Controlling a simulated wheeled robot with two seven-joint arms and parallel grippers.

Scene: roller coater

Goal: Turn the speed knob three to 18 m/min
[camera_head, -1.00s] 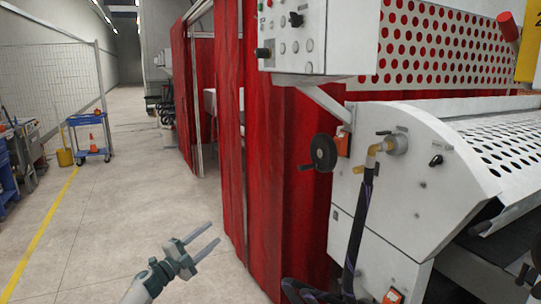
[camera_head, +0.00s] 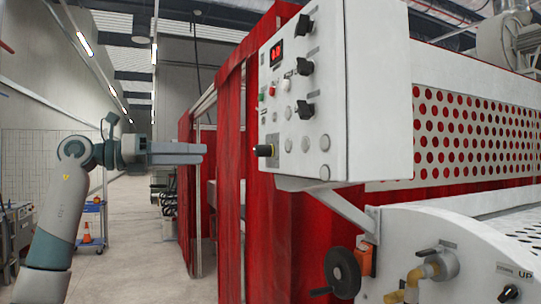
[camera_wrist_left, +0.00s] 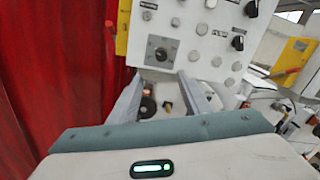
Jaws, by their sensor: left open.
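The white control box (camera_head: 350,90) hangs at the upper middle of the head view, with a red-lit display (camera_head: 277,50) whose digits are too small to read surely. Several black knobs are on its face: a top knob (camera_head: 304,23), a middle knob (camera_head: 304,66), a lower knob (camera_head: 305,108) and a bottom-left knob (camera_head: 265,150). I cannot read which is speed knob three. In the left wrist view a knob on a dark dial plate (camera_wrist_left: 161,52) lies just beyond my fingertips. My left gripper (camera_head: 205,152) is open, empty and left of the box, apart from the knobs.
A red curtain (camera_head: 232,205) hangs behind and below the box. A handwheel (camera_head: 342,272) and a brass pipe fitting (camera_head: 430,272) sit below it. A perforated guard (camera_head: 480,130) is at right.

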